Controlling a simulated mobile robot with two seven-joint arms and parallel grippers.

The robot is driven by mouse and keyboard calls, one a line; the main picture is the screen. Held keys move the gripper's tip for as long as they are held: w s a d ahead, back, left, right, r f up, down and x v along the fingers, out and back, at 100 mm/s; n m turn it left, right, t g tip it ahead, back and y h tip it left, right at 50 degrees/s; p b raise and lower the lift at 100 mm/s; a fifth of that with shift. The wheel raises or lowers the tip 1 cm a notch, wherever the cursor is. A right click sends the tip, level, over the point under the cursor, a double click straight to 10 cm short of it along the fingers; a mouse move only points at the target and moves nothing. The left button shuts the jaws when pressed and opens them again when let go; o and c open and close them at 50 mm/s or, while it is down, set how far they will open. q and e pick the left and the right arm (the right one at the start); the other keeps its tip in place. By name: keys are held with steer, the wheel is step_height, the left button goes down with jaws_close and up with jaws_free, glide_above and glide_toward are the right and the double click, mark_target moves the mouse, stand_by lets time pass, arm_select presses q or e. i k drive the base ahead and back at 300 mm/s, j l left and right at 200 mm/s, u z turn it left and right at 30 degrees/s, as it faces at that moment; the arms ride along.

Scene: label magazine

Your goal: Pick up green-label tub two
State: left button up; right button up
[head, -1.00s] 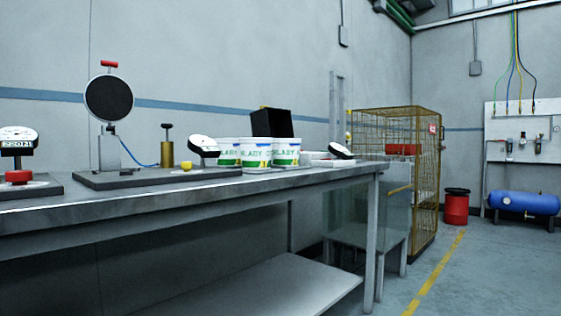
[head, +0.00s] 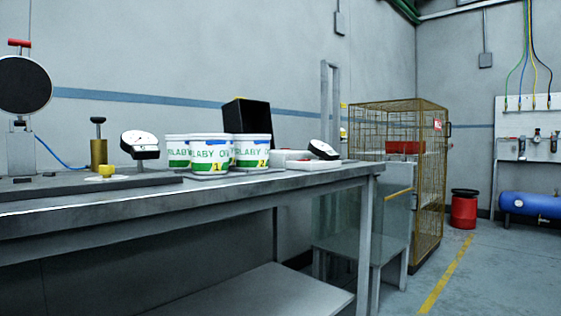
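Green-label tub two (head: 253,153) is white with a green band and lettering and a yellow "2". It stands upright on the metal workbench, the rightmost of three similar tubs. The tub marked "1" (head: 209,156) stands in front and to its left, overlapping it in the view. A third tub (head: 178,151) is behind on the left, partly hidden, its number not readable. Neither of my grippers shows in the head view.
A black box (head: 247,117) stands behind the tubs. The metal workbench (head: 190,201) ends at right, beside a yellow wire cage (head: 429,190). Open floor lies to the right, with a red bin (head: 464,211).

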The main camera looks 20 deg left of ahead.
mark_target(251, 152)
steer(key=i+l+z, duration=0.1)
steer(key=i+z, duration=0.35)
steer(key=i, duration=0.6)
steer(key=i+u, duration=0.25)
steer(key=i, duration=0.25)
steer(key=i+l+u, duration=0.3)
steer(key=i, duration=0.15)
steer(key=i+l+u, duration=0.1)
steer(key=u, duration=0.35)
steer(key=i+l+u, duration=0.2)
steer(key=u, duration=0.2)
steer(key=i+l+u, duration=0.25)
steer(key=u, duration=0.2)
steer(key=i+l+u, duration=0.15)
steer(key=l+u, duration=0.3)
steer(key=i+l+u, duration=0.1)
steer(key=u, duration=0.3)
steer(key=l+u, duration=0.45)
steer(key=i+l+u, duration=0.4)
